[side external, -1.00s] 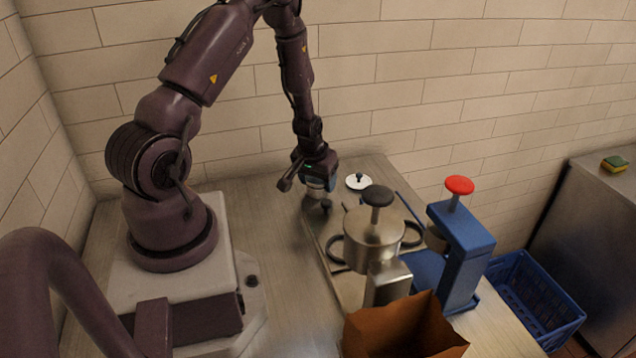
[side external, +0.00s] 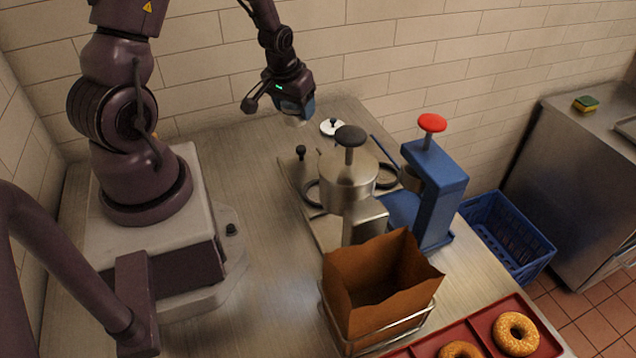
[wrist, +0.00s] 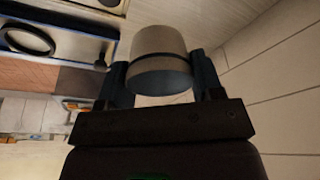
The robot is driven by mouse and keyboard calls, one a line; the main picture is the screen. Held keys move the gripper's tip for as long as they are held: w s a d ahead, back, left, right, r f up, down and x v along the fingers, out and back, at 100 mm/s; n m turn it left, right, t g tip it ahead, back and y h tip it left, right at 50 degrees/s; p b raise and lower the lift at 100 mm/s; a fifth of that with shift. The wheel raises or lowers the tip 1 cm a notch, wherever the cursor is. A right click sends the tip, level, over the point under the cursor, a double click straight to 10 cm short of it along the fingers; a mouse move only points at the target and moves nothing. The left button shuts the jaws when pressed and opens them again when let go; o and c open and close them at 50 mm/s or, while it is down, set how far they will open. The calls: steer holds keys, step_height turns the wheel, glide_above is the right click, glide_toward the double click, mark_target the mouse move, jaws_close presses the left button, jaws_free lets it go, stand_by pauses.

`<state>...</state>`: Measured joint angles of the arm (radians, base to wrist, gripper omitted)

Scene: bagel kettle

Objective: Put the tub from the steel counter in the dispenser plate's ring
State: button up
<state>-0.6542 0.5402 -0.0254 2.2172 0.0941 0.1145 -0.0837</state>
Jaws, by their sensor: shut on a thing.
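My gripper (side external: 296,112) is raised above the steel counter (side external: 225,165), near the tiled wall. It is shut on the tub (wrist: 160,62), a pale cylinder with a dark band and a grey end, held between the two fingers in the wrist view. The tub is only partly visible under the gripper in the side view. The dispenser plate (side external: 325,234) lies on the counter to the right and nearer the camera. Dark rings show on either side of the steel dispenser (side external: 349,185), a left ring (side external: 312,192) and a right ring (side external: 396,176); the dispenser partly hides the plate.
A blue dispenser (side external: 440,190) with a red knob stands right of the steel one. A white lid (side external: 332,128) lies behind. A brown paper bag (side external: 350,290) in a wire holder and a red tray (side external: 480,335) with bagels are in front. A blue crate (side external: 510,240) is at right.

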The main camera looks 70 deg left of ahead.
mark_target(313, 175)
steer(key=shift+s+d+f+m+h, duration=0.1)
steer(key=shift+d+f+m+h, duration=0.5)
steer(key=shift+d+m, duration=2.2)
steer(key=shift+s+d+f+m+h, duration=0.1)
steer(key=shift+d+f+m+h, duration=0.5)
steer(key=shift+d+m, duration=2.15)
steer(key=shift+s+d+f+m+h, duration=0.2)
steer(key=shift+d+m+h, duration=0.7)
steer(key=shift+d+m, duration=1.85)
steer(key=shift+s+x, duration=0.25)
steer(key=shift+x, duration=1)
steer(key=shift+a+f, duration=0.15)
steer(key=shift+f, duration=0.45)
steer(key=shift+f, duration=0.1)
steer(key=o, duration=0.9)
